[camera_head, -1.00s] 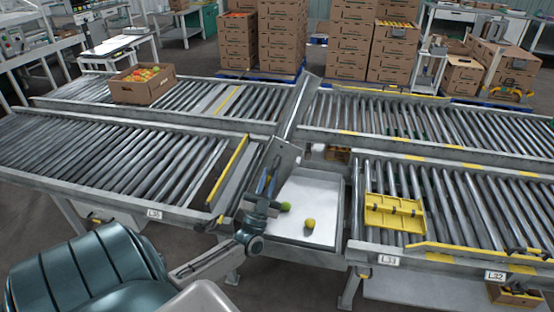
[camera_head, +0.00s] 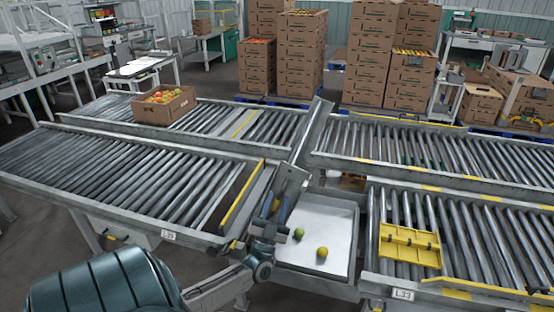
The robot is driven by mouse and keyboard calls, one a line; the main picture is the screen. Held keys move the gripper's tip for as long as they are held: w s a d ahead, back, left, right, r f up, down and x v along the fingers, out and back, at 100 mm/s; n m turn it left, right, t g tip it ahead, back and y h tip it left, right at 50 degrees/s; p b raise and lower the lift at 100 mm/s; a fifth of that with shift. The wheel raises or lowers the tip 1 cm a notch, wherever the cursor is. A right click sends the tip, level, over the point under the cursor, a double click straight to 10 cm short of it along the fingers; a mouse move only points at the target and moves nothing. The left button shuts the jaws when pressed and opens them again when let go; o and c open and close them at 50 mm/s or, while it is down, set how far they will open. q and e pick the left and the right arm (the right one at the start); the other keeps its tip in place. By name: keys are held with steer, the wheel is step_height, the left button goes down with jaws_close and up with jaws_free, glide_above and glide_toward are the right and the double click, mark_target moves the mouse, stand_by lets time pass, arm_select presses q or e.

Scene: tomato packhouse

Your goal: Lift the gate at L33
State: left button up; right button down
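A yellow gate panel (camera_head: 410,246) lies nearly flat across the rollers of the right front conveyor, just behind the L33 label (camera_head: 403,295). My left gripper (camera_head: 279,208) is over the left edge of a white-floored metal tray (camera_head: 325,222), between the left and right front conveyors. It is well left of the gate and apart from it. Its fingers are small and partly hidden, so I cannot tell if they are open or shut. My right gripper is not in view.
A green fruit (camera_head: 299,234) and a yellow fruit (camera_head: 322,252) lie in the tray. Another yellow gate (camera_head: 241,194) stands at the left conveyor's end. A carton of tomatoes (camera_head: 165,106) sits on the back conveyor. Stacked cartons (camera_head: 370,60) stand behind. The rollers right of the gate are clear.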

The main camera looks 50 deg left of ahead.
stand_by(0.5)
